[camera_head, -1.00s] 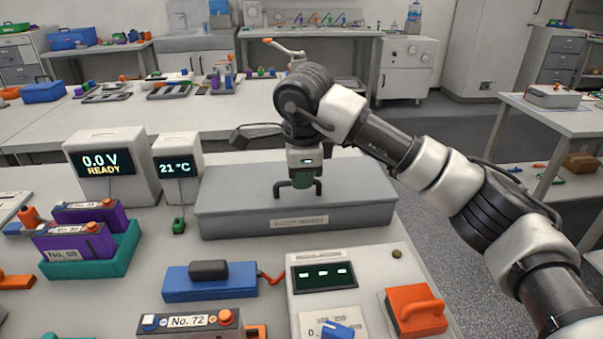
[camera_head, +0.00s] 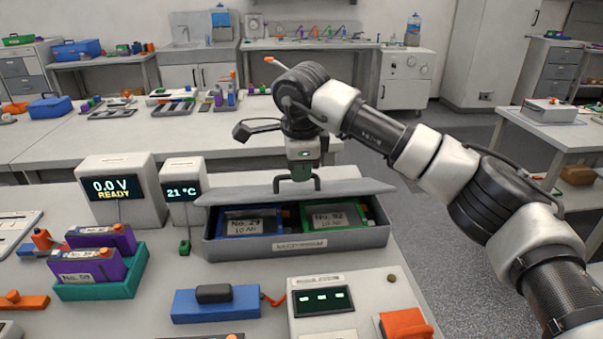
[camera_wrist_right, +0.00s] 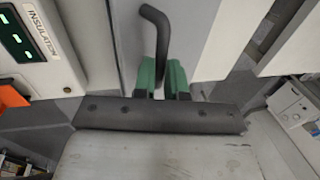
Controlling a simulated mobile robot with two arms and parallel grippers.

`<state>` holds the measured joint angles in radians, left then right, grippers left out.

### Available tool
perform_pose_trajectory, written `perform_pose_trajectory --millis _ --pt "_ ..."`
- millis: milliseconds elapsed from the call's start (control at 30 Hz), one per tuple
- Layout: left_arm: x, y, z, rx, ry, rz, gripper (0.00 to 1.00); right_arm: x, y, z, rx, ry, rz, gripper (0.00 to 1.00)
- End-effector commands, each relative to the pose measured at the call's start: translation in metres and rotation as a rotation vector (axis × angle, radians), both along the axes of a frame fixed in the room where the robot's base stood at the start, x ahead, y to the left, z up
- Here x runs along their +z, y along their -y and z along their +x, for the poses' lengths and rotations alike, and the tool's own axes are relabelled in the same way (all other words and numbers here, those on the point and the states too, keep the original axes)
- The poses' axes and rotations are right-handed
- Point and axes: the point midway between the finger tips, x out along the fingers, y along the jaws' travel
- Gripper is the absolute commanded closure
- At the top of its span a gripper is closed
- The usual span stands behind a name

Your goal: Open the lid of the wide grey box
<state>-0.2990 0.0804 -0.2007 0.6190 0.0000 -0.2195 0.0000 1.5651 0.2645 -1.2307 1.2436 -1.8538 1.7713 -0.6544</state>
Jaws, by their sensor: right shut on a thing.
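The wide grey box (camera_head: 220,249) stands on the bench in the middle of the head view. Its lid (camera_head: 240,192) is raised at the front and tilted back, leaving a gap. Inside lie a blue battery pack labelled No. 29 (camera_head: 250,225) and a green pack labelled No. 92 (camera_head: 332,219). My right gripper (camera_head: 298,178) is above the lid, shut on its dark handle (camera_head: 317,182). In the right wrist view the green fingertips (camera_wrist_right: 160,78) close around the handle (camera_wrist_right: 161,28). My left gripper is not in view.
Left of the box stand the READY display (camera_head: 120,190) and a temperature display (camera_head: 183,191). In front are a teal tray (camera_head: 100,290) with purple packs, a blue block (camera_head: 215,304), an insulation tester (camera_head: 321,300) and an orange handled block (camera_head: 405,325).

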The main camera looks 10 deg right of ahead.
Motion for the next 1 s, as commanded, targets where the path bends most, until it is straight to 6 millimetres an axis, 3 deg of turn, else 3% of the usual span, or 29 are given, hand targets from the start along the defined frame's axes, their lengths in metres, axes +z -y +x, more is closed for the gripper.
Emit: perform_pose_trajectory --millis 33,300,900,1000 --pt "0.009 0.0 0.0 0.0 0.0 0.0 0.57 0.006 0.001 0.005 -0.005 0.002 -0.001 1.0" --pt "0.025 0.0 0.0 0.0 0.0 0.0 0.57 0.014 0.001 0.021 -0.004 -0.001 -0.001 1.0" --pt "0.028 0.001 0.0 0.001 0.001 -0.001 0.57 0.013 0.001 0.027 -0.004 -0.004 -0.002 1.0" --pt "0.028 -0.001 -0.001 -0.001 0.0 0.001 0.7 0.012 0.001 0.027 -0.004 -0.004 -0.002 1.0"
